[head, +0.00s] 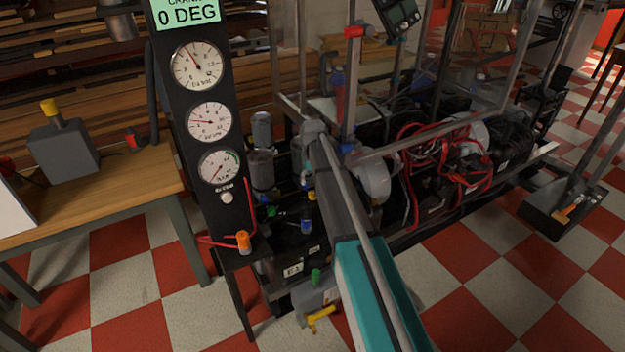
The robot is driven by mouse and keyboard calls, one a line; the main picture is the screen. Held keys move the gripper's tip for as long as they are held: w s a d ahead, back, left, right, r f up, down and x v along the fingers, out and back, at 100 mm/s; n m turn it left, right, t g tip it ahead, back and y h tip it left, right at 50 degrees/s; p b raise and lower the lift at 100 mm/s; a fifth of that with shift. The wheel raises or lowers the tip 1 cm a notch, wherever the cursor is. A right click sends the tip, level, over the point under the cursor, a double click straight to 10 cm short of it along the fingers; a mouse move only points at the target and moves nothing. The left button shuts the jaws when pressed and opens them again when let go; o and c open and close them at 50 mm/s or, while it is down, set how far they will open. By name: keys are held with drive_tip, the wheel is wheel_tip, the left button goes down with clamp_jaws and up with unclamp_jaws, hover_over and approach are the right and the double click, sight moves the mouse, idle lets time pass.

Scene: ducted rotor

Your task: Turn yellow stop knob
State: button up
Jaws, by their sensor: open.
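A yellow lever-like handle (321,318) shows low at the front of the machine, beside a small green knob (316,275). A grey box (64,152) on the wooden bench at the left has an upright yellow-topped knob (49,107). I cannot tell from this view which yellow part is the stop knob. My arm reaches up from the bottom centre over the machine. No gripper fingers can be made out, and my arm hides part of the machine behind it.
A black gauge panel (213,145) with three dials and a "0 DEG" display stands left of the machine. An orange knob (243,241) sits at its foot. The wooden bench (120,195) is at the left. Red cables (440,150) and clear guard panels lie right. Checkered floor is open at lower right.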

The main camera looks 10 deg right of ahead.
sight(313, 192)
wheel_tip(313, 192, up, 8)
drive_tip(key=p, duration=0.7)
drive_tip(key=shift+f, duration=0.15)
drive_tip(key=s+m, duration=0.2)
drive_tip(key=s, duration=2.8)
wheel_tip(313, 192, up, 27)
drive_tip(key=p, duration=2.7)
drive_tip(key=shift+w+a, duration=0.2)
drive_tip(key=shift+a, duration=0.2)
